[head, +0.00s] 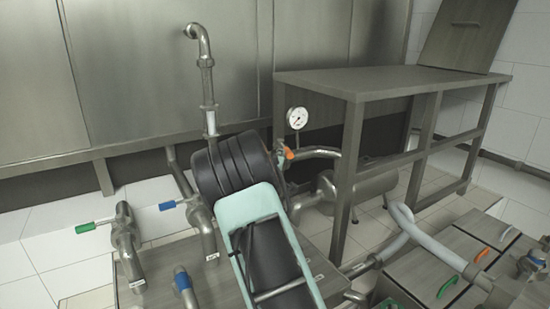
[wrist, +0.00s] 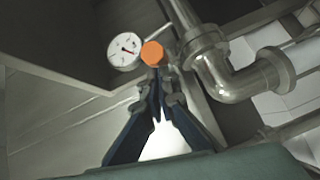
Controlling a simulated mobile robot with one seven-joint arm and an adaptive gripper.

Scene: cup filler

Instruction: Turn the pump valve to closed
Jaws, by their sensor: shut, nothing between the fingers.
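A valve with an orange handle (head: 289,154) sits on the pipework below the round pressure gauge, just right of my black arm. In the wrist view the orange handle (wrist: 152,53) shows end-on as a round knob, directly beyond my fingertips. My gripper (wrist: 160,84) is shut and empty, its tips close together just below the orange knob; I cannot tell whether they touch it. In the head view my arm hides most of my gripper and the pipe behind it. No label shows which valve is the pump valve.
The gauge (head: 297,118) is close beside the orange handle. A metal table (head: 390,82) stands right. Left are a green-handled valve (head: 95,225) and a blue-handled valve (head: 178,203). A metal elbow pipe (wrist: 240,80) runs right of my fingers.

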